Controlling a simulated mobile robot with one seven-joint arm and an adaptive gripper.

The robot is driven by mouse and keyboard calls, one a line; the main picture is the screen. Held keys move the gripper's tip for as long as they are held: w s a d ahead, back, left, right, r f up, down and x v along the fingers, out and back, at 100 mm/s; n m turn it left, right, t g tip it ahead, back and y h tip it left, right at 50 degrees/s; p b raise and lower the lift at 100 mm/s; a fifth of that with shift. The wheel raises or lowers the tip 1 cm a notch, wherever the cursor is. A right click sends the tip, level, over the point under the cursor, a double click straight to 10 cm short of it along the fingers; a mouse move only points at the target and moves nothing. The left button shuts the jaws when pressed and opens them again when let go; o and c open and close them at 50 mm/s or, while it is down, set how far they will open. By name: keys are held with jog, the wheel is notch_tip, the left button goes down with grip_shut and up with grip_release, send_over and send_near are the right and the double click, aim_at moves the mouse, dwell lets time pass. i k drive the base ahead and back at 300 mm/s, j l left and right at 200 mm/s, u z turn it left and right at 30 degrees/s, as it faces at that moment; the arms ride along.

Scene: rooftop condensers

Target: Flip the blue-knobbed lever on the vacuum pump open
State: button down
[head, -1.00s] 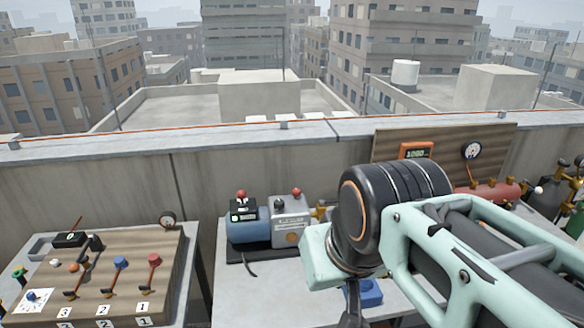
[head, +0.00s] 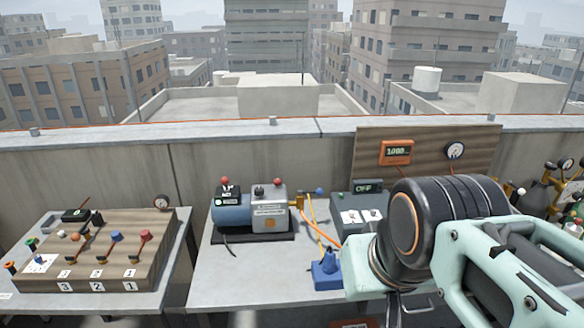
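The vacuum pump (head: 268,212) stands on a black base on the middle table, with a blue motor on its left and a grey box on its right. A small blue knob (head: 319,190) shows just right of the pump, beside a brass fitting (head: 297,201). The lever under the knob is too small to read clearly. My arm comes in from the right. My gripper (head: 394,308) hangs below the pale green wrist, right of and nearer than the pump, and is apart from it. Its fingers are mostly hidden or cut off by the bottom edge.
A grey unit reading OFF (head: 362,207) stands right of the pump. Yellow and orange hoses run near a blue item (head: 327,272). A gauge board (head: 428,155) stands behind. The left table's wooden panel (head: 60,270) has several coloured levers, one blue-knobbed. The front middle tabletop is clear.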

aim_at(319, 192)
jog(key=k+l, duration=0.1)
jog(key=l, duration=0.15)
jog(key=k+l, duration=0.1)
jog(key=i+l+u, duration=0.1)
jog(key=l, duration=0.2)
jog(key=i+l+u, duration=0.25)
jog(key=l, duration=0.35)
jog(key=i+l+u, duration=0.15)
jog(key=i+l, duration=0.1)
jog(key=l, duration=0.1)
